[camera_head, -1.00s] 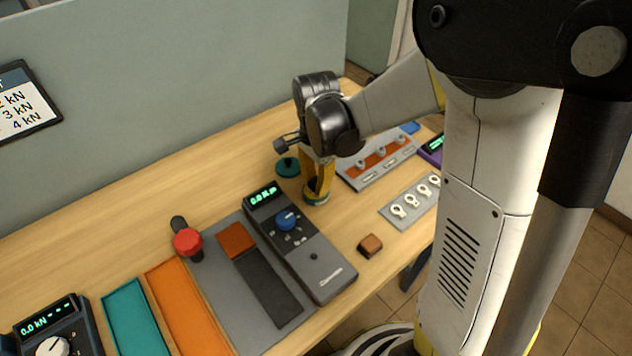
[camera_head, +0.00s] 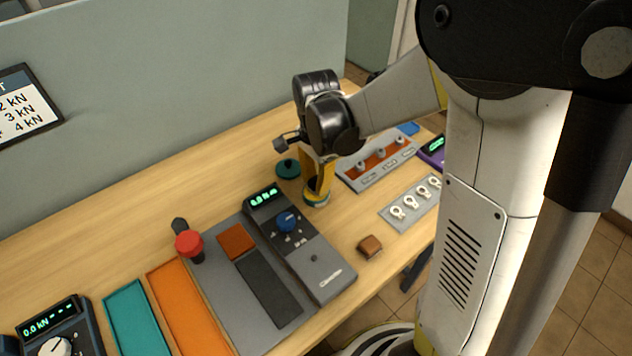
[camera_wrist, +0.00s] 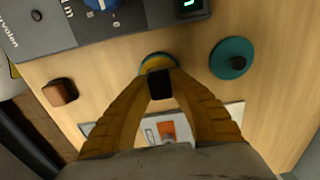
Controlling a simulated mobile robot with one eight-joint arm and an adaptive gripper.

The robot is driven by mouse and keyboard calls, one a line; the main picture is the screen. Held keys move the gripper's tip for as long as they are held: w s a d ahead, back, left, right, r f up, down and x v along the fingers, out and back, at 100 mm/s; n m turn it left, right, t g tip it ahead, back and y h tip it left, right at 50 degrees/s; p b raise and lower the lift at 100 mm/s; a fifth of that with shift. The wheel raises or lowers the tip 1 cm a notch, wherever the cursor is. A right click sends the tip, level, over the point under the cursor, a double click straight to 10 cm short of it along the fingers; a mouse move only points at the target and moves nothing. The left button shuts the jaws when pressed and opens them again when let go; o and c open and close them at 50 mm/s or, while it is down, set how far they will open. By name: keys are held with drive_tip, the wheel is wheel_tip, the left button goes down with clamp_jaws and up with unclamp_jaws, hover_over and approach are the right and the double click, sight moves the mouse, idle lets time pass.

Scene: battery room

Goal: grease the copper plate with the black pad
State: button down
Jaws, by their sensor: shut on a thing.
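My gripper (camera_wrist: 160,88) is shut on the black pad (camera_wrist: 160,84). Its yellow fingers point down at a small round tin with a teal rim (camera_wrist: 158,60), which also shows in the head view (camera_head: 316,200). The pad is over or in the tin's mouth; I cannot tell whether it touches the contents. The teal lid with a dark knob (camera_wrist: 232,59) lies on the table beside the tin, also in the head view (camera_head: 288,168). A copper-coloured plate (camera_head: 375,167) lies in a grey holder with posts, behind and right of the tin. It is partly hidden behind my fingers in the wrist view (camera_wrist: 167,129).
A grey meter with a blue dial (camera_head: 300,247) stands close left of the tin. A brown block (camera_head: 370,246) lies near the front edge. A grey tray with white rings (camera_head: 414,202) is at the right. Left are a red-topped handle (camera_head: 189,243), an orange tray (camera_head: 190,308) and a teal tray (camera_head: 137,318).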

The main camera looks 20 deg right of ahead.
sight(316, 180)
drive_tip(key=shift+r+p, duration=2.1)
drive_tip(key=shift+r, duration=0.95)
drive_tip(key=shift+f, duration=0.1)
